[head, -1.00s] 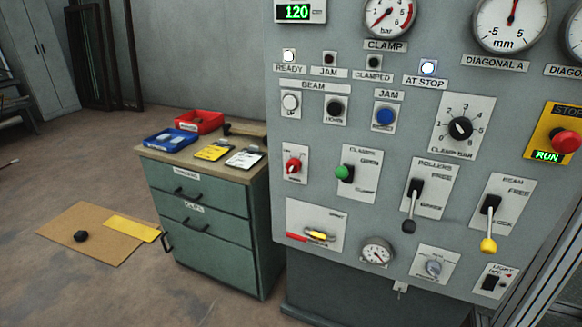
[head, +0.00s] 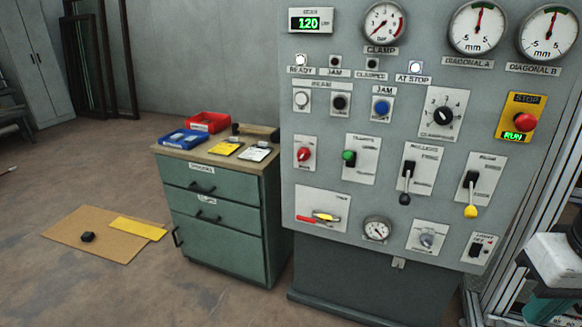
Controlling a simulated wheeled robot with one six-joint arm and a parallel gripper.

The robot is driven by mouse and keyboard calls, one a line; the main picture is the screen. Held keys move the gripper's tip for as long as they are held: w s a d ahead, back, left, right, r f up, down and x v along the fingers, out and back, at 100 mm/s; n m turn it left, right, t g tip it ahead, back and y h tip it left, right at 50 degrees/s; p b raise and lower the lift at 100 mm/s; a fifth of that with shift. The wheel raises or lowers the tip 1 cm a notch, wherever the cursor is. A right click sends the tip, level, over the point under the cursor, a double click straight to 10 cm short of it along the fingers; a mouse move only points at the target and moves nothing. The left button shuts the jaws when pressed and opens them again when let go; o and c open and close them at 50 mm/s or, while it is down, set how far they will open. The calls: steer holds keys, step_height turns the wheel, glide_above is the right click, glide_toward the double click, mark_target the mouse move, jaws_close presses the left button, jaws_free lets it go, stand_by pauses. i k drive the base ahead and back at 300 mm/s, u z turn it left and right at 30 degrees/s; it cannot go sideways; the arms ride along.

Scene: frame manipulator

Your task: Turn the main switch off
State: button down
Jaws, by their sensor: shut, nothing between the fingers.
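A grey control panel (head: 330,120) fills the right half of the head view. A red rotary knob (head: 305,154) sits on a small white plate at its left side and looks like the main switch. Its lettering is too small to read, so I cannot tell its setting. The round red stop button (head: 525,122) is on a yellow plate at the upper right, above a lit green RUN sign. My gripper's fingers are not visible.
A green-knobbed selector (head: 349,156), a black lever (head: 406,185), a yellow-tipped lever (head: 471,195) and a red-and-yellow handle (head: 322,217) are near the knob. A green drawer cabinet (head: 220,215) with trays stands left of the panel. A cardboard sheet (head: 75,225) lies on otherwise open floor.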

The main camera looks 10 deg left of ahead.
mark_target(304, 154)
steer(key=u, duration=0.75)
steer(key=i, duration=0.35)
steer(key=z, duration=0.25)
steer(key=k, duration=1.15)
steer(key=z, duration=0.7)
steer(key=i, duration=0.9)
steer(key=u, duration=0.75)
steer(key=i, duration=0.65)
steer(key=u, duration=0.7)
